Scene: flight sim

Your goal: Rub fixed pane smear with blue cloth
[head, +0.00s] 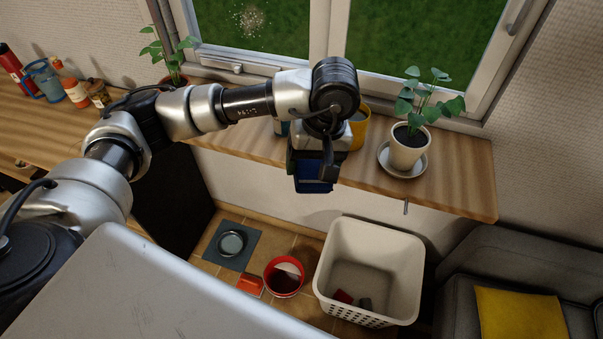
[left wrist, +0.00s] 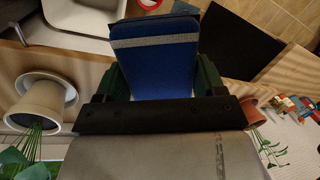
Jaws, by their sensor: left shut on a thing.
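A pale speckled smear (head: 248,20) shows on the left window pane at the top of the head view. My left gripper (head: 314,172) hangs pointing down at the front edge of the wooden sill counter, below and to the right of the smear and well apart from it. It is shut on the blue cloth (head: 313,187). In the left wrist view the blue cloth (left wrist: 155,72) is a flat blue piece with a grey stripe, held between the dark green fingers. My right gripper is not in view.
A potted plant (head: 408,148) on a saucer stands on the counter (head: 455,178) right of my gripper; a yellow mug (head: 358,130) is close behind it. Another plant (head: 174,72) stands left. On the floor are a white basket (head: 375,240) and a red bucket (head: 284,277).

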